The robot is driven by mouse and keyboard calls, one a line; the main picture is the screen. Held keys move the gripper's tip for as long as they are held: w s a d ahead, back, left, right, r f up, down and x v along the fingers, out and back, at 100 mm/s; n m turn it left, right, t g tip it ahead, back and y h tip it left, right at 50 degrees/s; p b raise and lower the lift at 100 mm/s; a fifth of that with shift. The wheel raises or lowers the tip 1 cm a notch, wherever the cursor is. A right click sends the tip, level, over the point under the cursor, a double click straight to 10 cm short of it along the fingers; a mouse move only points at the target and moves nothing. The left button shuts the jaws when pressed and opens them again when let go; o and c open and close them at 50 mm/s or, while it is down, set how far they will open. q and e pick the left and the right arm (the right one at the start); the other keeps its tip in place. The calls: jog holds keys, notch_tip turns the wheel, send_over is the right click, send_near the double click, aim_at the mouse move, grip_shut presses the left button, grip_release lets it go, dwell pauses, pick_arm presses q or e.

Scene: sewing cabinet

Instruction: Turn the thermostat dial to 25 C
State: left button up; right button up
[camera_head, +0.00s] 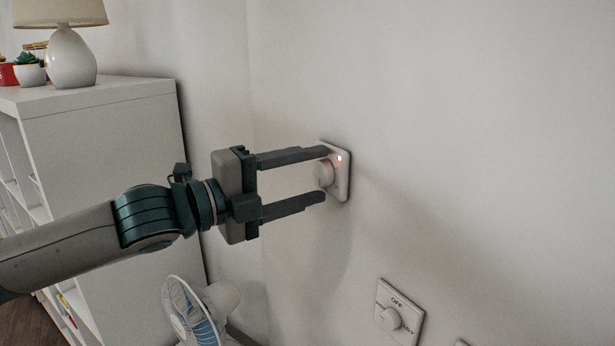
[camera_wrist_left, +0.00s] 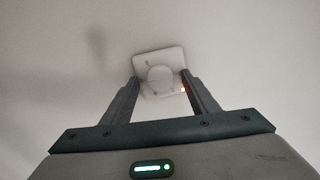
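The thermostat (camera_head: 341,185) is a white plate on the wall with a round white dial (camera_head: 323,174) and a small lit red-orange mark near its top. My left gripper (camera_head: 326,173) is open, with one finger above the dial and one below it. In the left wrist view, the dial (camera_wrist_left: 160,77) lies between the fingertips (camera_wrist_left: 162,80), with a visible space on each side. The thermostat plate (camera_wrist_left: 158,57) and the red light also show there. The scale and dial setting are too small to read. My right gripper is in neither view.
A second wall plate with a knob, marked OFF (camera_head: 398,312), is lower right on the wall. A white shelf unit (camera_head: 110,130) with a lamp (camera_head: 70,58) and a potted plant (camera_head: 29,70) stands at left. A fan (camera_head: 197,312) is below my arm.

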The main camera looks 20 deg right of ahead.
pick_arm(q)
jog(key=shift+a, duration=0.1)
jog(key=shift+b+v, duration=0.4)
jog(key=shift+v, duration=0.4)
jog(key=b+v, duration=0.2)
jog(key=v, duration=1.3)
jog(key=shift+a+b, duration=0.3)
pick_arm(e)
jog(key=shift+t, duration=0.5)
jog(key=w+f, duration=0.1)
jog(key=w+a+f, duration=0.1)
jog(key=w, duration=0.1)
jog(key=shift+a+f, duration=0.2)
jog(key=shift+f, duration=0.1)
